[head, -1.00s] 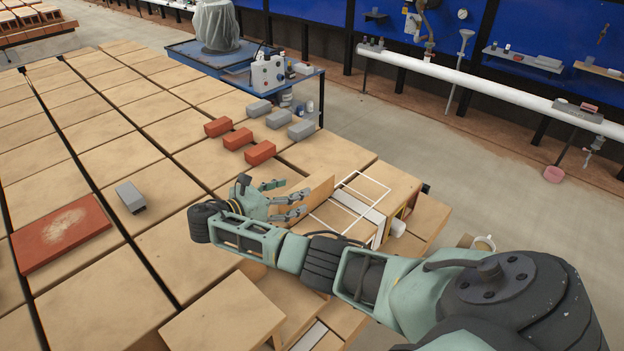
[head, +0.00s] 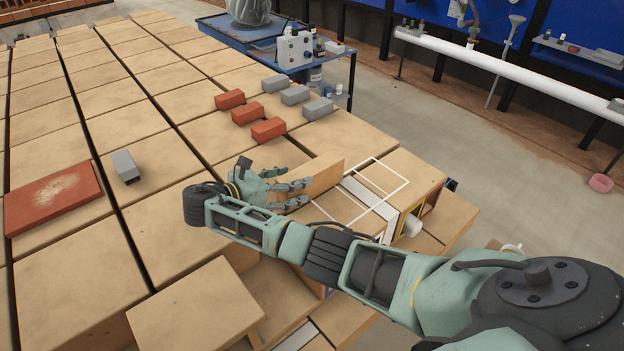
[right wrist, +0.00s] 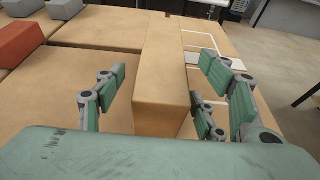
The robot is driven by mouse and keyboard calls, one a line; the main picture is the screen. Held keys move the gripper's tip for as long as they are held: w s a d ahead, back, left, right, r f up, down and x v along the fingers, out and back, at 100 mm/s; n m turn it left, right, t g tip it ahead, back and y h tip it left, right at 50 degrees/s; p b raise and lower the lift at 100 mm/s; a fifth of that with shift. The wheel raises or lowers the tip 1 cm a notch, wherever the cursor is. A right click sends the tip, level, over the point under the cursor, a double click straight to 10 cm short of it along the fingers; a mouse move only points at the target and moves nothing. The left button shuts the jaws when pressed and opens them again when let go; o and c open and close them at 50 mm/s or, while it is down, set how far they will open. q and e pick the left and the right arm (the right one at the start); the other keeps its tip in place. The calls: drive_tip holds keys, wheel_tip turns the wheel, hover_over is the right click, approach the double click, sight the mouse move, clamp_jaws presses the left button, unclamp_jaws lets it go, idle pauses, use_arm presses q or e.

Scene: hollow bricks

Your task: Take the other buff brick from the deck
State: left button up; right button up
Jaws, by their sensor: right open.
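A buff brick (head: 326,176) stands on edge on the deck (head: 365,152), near the white outlined rectangles. My right gripper (head: 297,194) is open, with its fingers at the near left end of this brick in the head view. In the right wrist view the long buff brick (right wrist: 161,75) lies between the spread green fingers of my right gripper (right wrist: 166,95). Gaps show on both sides, and the fingers do not look closed on it. My left gripper is not in view.
Red bricks (head: 268,129) and grey bricks (head: 318,109) stand in rows beyond the hand. A lone grey brick (head: 125,166) and a red slab (head: 52,197) are at the left.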

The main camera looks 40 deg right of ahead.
sight(327, 170)
drive_tip(key=x, duration=0.3)
drive_tip(key=p+x, duration=0.1)
drive_tip(key=x, duration=0.1)
drive_tip(key=shift+s+a+f, duration=0.1)
drive_tip(key=shift+s+f, duration=0.05)
drive_tip(key=shift+f, duration=0.15)
clamp_jaws()
drive_tip(key=shift+r, duration=0.15)
